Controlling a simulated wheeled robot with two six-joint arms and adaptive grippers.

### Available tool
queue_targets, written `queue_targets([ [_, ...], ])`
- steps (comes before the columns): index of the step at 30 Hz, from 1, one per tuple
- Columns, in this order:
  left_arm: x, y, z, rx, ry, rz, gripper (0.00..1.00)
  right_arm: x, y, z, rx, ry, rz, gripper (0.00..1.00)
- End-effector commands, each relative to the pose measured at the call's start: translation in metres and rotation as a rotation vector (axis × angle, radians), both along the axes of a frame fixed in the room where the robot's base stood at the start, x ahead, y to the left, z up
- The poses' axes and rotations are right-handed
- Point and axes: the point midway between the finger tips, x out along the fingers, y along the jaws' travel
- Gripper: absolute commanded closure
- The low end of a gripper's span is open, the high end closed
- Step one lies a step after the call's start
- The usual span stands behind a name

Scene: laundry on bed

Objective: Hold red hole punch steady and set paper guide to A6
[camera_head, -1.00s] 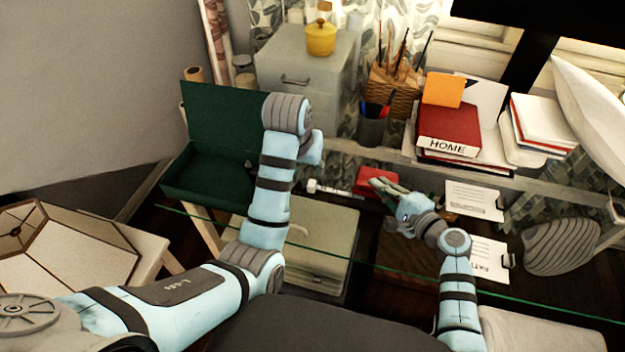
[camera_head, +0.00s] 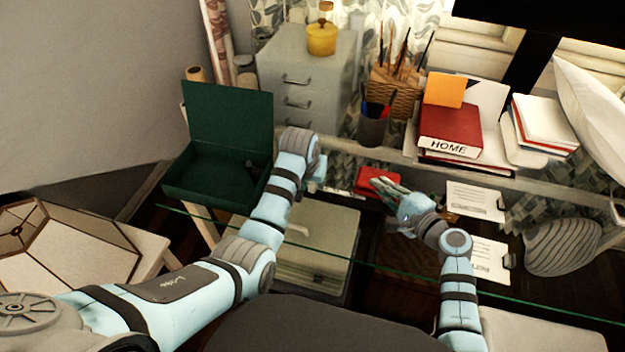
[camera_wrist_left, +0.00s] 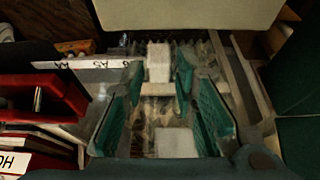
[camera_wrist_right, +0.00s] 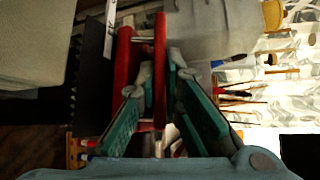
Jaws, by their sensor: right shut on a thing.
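The red hole punch (camera_head: 374,181) lies on the glass desk, and its red body also shows at left in the left wrist view (camera_wrist_left: 42,88). My right gripper (camera_wrist_right: 159,65) is shut on the punch's red upper bar (camera_wrist_right: 160,45). The paper guide (camera_wrist_left: 92,64) is a pale strip with size letters, reaching out from the punch to a white end block (camera_wrist_left: 158,62). My left gripper (camera_wrist_left: 158,78) is open, with its fingers on either side of that block and small gaps visible. In the head view my left wrist hides the block.
An open green box (camera_head: 215,178) stands left of my left arm. A grey drawer cabinet (camera_head: 305,85), a pen cup (camera_head: 373,128) and a red binder (camera_head: 450,130) with papers stand behind. Clipboards (camera_head: 475,201) and a striped grey object (camera_head: 562,246) lie at right.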

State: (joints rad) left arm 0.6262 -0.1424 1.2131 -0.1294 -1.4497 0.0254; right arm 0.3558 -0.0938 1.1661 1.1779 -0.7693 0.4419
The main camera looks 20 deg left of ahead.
Motion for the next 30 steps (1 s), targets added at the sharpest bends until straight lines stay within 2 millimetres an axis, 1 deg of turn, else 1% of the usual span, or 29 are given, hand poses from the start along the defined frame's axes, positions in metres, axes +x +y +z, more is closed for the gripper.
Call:
queue_targets([
  [1, 0.0, 0.0, 0.0, 0.0, 0.0, 0.0, 0.87, 0.0, 0.0, 0.0, -0.001, 0.001, 0.0, 1.0],
  [3, 0.0, 0.0, 0.0, 0.0, 0.0, 0.0, 0.99, 0.0, 0.0, 0.0, -0.001, 0.001, 0.0, 1.0],
  [4, 0.0, 0.0, 0.0, 0.0, 0.0, 0.0, 1.0, 0.0, 0.0, 0.0, -0.001, 0.001, 0.0, 1.0],
  [12, 0.0, -0.001, 0.0, 0.0, 0.0, 0.0, 1.0, 0.0, 0.0, 0.0, -0.001, 0.001, 0.0, 1.0],
  [14, 0.0, -0.005, 0.0, -0.001, 0.0, 0.0, 1.0, 0.0, 0.0, 0.0, -0.001, 0.001, 0.0, 1.0],
  [19, 0.0, -0.031, 0.0, -0.002, -0.001, -0.002, 1.0, 0.0, 0.0, 0.0, -0.001, 0.001, 0.0, 1.0],
  [21, -0.001, -0.038, 0.0, -0.001, -0.001, -0.002, 1.0, 0.0, 0.0, 0.0, -0.001, 0.001, 0.0, 1.0],
  [29, -0.001, -0.04, 0.001, 0.0, -0.001, 0.0, 1.0, 0.0, 0.0, 0.0, -0.001, 0.001, 0.0, 1.0],
  [30, -0.001, -0.04, 0.001, 0.0, -0.001, 0.0, 0.8, 0.0, 0.0, 0.0, 0.0, 0.001, 0.0, 1.0],
])
